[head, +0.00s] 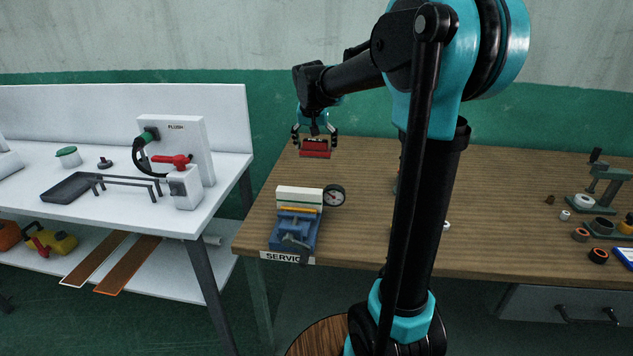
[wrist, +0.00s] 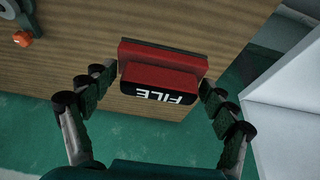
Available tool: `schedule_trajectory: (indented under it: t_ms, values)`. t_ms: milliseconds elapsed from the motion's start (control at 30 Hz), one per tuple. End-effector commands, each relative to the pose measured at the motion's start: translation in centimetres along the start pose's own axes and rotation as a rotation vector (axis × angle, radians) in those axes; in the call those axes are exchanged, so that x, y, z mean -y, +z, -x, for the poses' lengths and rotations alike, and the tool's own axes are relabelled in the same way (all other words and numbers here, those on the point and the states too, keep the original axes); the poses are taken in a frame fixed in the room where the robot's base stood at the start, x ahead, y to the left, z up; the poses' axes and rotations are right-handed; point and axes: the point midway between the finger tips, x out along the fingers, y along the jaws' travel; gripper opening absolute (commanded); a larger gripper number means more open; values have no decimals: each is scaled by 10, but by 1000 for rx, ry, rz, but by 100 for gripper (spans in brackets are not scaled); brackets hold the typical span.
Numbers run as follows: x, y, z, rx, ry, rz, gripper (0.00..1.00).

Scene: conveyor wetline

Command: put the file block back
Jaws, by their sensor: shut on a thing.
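The file block (head: 315,148) is red with a dark top edge, at the far left corner of the wooden bench in the head view. In the wrist view the file block (wrist: 160,78) shows a wider red part behind a smaller one whose dark face reads FILE. My gripper (head: 315,134) is above it, with its fingers at the block's two ends. In the wrist view my gripper (wrist: 160,82) is shut on the block from left and right. I cannot tell whether the block touches the bench top.
The wooden bench (head: 350,175) has a blue vise (head: 295,232), a white block (head: 299,197) and a round gauge (head: 334,196) near its front left. A white bench (head: 110,185) with a flush panel (head: 178,150) stands left across a gap. Small parts lie at the right.

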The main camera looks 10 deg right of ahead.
Motion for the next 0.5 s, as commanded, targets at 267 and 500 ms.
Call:
schedule_trajectory:
  t_ms: [267,500]
  values:
    - [0,25,-62,0,0,0,54]
    - [0,36,-87,0,0,0,54]
